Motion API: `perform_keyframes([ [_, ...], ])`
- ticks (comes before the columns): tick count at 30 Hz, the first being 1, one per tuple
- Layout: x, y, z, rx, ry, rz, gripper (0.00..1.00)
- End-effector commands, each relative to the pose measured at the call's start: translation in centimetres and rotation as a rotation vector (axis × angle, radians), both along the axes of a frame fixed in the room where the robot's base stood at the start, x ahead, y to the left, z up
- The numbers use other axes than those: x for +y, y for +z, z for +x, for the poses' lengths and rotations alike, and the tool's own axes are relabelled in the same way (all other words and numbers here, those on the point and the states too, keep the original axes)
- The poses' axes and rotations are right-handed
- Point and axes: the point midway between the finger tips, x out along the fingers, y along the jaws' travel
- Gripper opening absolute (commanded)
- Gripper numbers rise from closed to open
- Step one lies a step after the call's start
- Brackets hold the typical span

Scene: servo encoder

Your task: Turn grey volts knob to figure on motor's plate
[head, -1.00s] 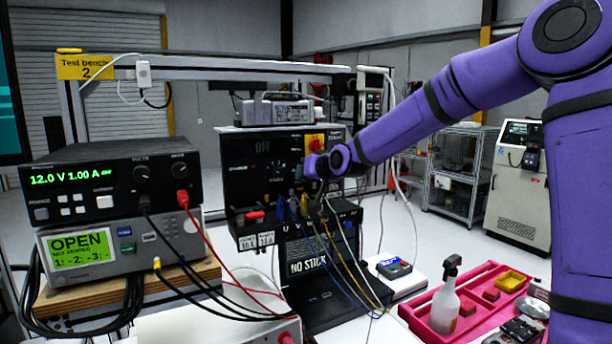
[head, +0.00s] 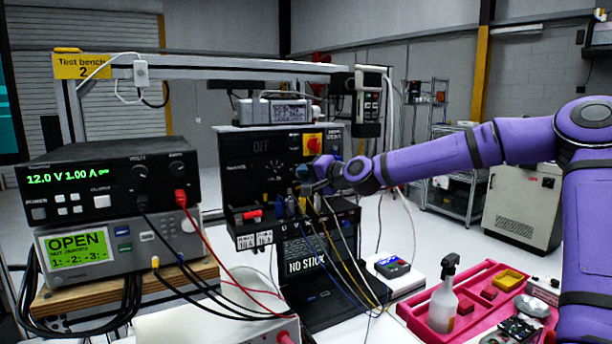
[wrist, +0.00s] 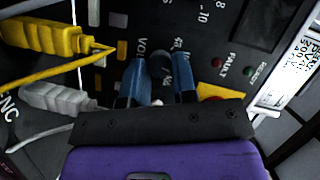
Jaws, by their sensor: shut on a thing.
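My gripper (head: 305,178) is at the right part of the black drive panel (head: 240,182), its jaws facing the panel. In the wrist view my gripper (wrist: 160,80) has its two blue fingers on either side of a dark grey round knob (wrist: 160,64), beside lettering starting "VOL". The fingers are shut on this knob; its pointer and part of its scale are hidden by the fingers.
Yellow (wrist: 45,36) and white (wrist: 62,100) plugs with leads stick out left of my fingers. A red and yellow switch (head: 313,144) sits above my gripper. Power supplies (head: 108,183) stand left; a pink tray (head: 415,312) with a spray bottle (head: 445,300) lies right.

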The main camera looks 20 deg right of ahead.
Motion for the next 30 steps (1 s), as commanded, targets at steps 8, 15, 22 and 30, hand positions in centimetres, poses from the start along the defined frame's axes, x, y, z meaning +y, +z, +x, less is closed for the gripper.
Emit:
perform_keyframes([
  [8,-0.04,-0.17,0.01,0.023,0.001,0.113,0.02],
  [15,-0.03,-0.18,0.01,0.030,0.000,0.146,0.02],
  [22,-0.02,-0.17,0.01,0.030,0.000,0.147,0.02],
  [30,-0.02,-0.19,0.00,0.031,0.000,0.147,0.52],
])
